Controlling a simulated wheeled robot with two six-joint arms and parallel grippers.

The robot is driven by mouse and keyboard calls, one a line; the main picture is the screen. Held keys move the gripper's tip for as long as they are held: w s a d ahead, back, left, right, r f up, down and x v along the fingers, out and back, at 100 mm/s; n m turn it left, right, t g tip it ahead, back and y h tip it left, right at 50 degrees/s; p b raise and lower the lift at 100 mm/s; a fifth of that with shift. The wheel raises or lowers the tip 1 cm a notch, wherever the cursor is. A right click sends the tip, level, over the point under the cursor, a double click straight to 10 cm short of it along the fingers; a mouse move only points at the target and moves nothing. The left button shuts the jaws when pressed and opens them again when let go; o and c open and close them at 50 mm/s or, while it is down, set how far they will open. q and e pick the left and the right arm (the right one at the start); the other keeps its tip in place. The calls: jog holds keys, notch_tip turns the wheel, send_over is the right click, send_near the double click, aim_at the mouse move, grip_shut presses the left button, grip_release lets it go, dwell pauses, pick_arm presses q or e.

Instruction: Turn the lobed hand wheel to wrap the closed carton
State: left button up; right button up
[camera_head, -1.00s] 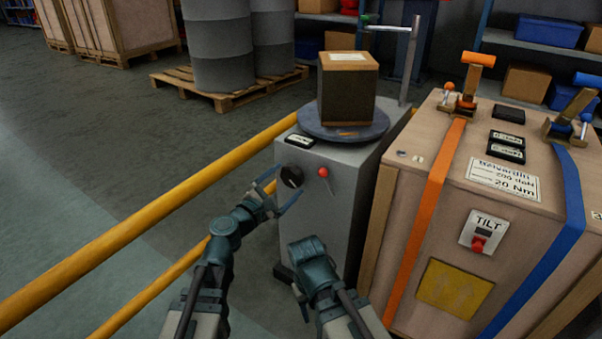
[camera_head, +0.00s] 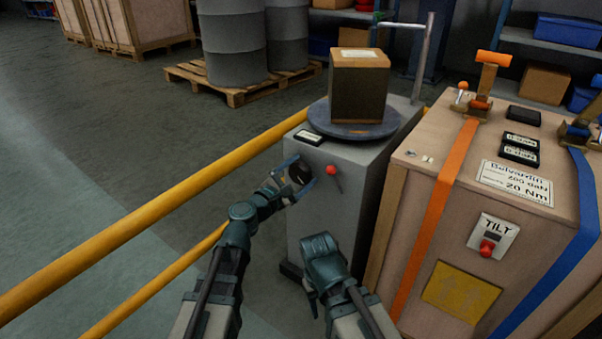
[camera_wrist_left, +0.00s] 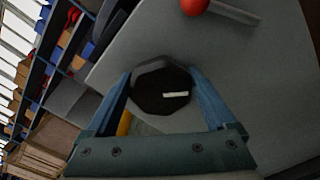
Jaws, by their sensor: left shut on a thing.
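The lobed hand wheel (camera_head: 299,173) is a black knob with a pale mark on the front of a grey cabinet (camera_head: 328,215). My left gripper (camera_head: 302,175) is shut on the wheel, with one blue finger on each side. In the left wrist view the black wheel (camera_wrist_left: 161,88) sits between the fingers (camera_wrist_left: 162,95). The closed carton (camera_head: 359,88) is brown with a white label and stands upright on a round grey turntable (camera_head: 352,130) on the cabinet. My right gripper (camera_head: 322,252) hangs low in front of the cabinet; its fingers cannot be made out.
A red-knobbed lever (camera_head: 331,170) is just right of the wheel, close to my left fingers. Yellow rails (camera_head: 150,209) run along the left. A large strapped crate (camera_head: 462,215) stands at the right. A metal post (camera_head: 423,60) rises behind the turntable.

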pick_arm(q)
jog(key=shift+m, duration=0.3)
jog(key=m, duration=0.6)
jog(key=shift+s+d+f, duration=0.1)
jog(key=shift+f, duration=0.05)
jog(key=m, duration=0.6)
jog(key=shift+f+b, duration=0.15)
jog(key=shift+b, duration=0.15)
jog(key=shift+m, duration=0.4)
jog(key=o, duration=1.1)
jog(key=shift+c, duration=0.2)
jog(key=shift+s, duration=0.1)
